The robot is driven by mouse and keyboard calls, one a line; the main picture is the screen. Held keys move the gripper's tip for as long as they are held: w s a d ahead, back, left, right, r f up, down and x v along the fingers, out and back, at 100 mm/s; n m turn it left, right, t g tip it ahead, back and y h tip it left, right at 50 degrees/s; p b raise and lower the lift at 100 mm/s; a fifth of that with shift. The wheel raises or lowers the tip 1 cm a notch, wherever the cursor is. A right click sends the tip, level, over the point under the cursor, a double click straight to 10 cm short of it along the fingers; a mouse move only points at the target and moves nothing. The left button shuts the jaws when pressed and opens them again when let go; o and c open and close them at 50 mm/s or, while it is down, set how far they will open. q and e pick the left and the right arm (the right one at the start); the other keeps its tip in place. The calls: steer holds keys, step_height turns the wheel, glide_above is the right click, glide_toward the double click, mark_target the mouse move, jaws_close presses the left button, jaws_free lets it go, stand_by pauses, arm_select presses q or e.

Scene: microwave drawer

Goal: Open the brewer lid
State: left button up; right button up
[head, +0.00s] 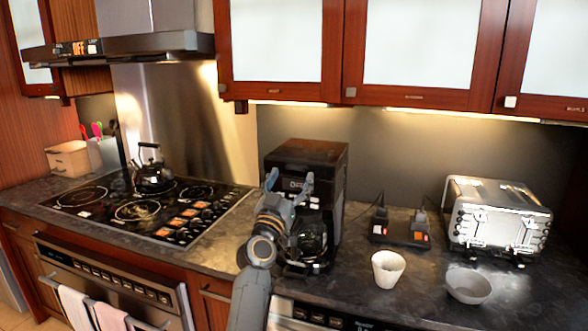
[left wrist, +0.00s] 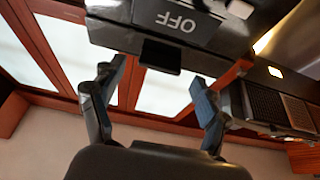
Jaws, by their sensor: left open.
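The black brewer (head: 325,185) stands on the dark counter in the middle of the head view. Its lid (head: 312,151) looks shut and level on top. A glass carafe (head: 316,240) shows low in its front, partly hidden by my arm. My left gripper (head: 290,182) is open and empty, upright in front of the brewer's upper front, below the lid; I cannot tell whether it touches. In the left wrist view, the fingers of the left gripper (left wrist: 157,76) are spread below a dark body (left wrist: 110,25) with an upside-down "OFF" label, likely the brewer. My right gripper is not in view.
A cooktop (head: 150,208) with a kettle (head: 152,170) is to the left. A black device (head: 400,230), a white cup (head: 388,269), a grey bowl (head: 468,287) and a toaster (head: 495,220) stand to the right. Wall cabinets (head: 335,95) hang above the brewer.

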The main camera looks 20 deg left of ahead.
mark_target(308, 157)
arm_select(q)
steer(key=shift+x, duration=1.35)
